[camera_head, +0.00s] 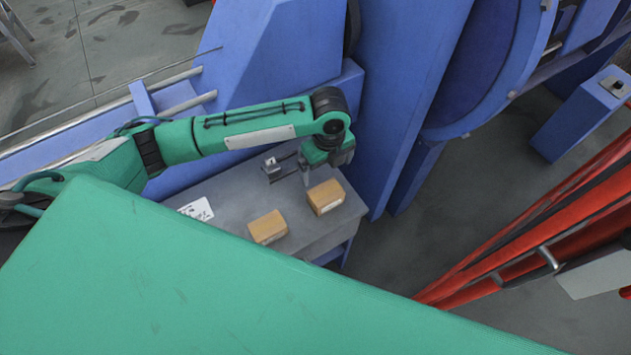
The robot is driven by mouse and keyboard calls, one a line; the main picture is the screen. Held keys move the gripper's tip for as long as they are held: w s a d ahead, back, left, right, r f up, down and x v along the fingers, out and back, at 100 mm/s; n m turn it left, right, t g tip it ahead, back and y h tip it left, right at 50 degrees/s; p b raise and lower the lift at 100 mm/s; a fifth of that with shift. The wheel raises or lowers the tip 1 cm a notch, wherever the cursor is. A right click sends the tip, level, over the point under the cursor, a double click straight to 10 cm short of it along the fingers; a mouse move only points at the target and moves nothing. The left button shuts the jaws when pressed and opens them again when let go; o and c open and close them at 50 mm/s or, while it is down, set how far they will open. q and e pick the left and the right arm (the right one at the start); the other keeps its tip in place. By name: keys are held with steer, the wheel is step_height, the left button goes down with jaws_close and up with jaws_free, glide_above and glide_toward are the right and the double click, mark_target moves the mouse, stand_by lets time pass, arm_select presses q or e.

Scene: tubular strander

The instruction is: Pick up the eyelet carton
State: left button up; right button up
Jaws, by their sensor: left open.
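Two small tan cartons sit on a grey bench (235,196) against the blue machine. One carton (326,197) is at the right end of the bench. The other carton (268,227) is nearer the front edge, to its left. I cannot tell from this view which one is the eyelet carton. My left gripper (305,180) points down just behind and to the left of the right-hand carton. It is open and holds nothing that I can see; its fingertips are small and partly hidden. My right gripper is not in view.
A white printed sheet (197,209) lies on the bench's left part. The blue machine (405,90) rises close behind and right of the bench. Red rails (540,230) stand at right. Bare floor (400,250) lies between bench and rails.

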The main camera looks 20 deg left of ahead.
arm_select(q)
glide_above(326, 192)
steer(key=f, duration=0.5)
steer(key=shift+s+d+f+p, duration=0.15)
steer(key=shift+d+f+p, duration=0.05)
steer(key=shift+f+p, duration=0.15)
step_height(326, 192, down, 2)
steer(key=shift+a, duration=0.15)
steer(key=shift+f, duration=0.2)
step_height(326, 192, down, 4)
steer(key=shift+f+p, duration=0.1)
steer(key=shift+p, duration=0.65)
steer(key=shift+f, duration=0.45)
steer(key=c, duration=1)
steer(key=shift+c, duration=0.5)
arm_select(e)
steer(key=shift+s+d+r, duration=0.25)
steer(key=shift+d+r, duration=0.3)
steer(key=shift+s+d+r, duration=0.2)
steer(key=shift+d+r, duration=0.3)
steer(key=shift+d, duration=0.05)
arm_select(q)
steer(key=shift+w, duration=0.2)
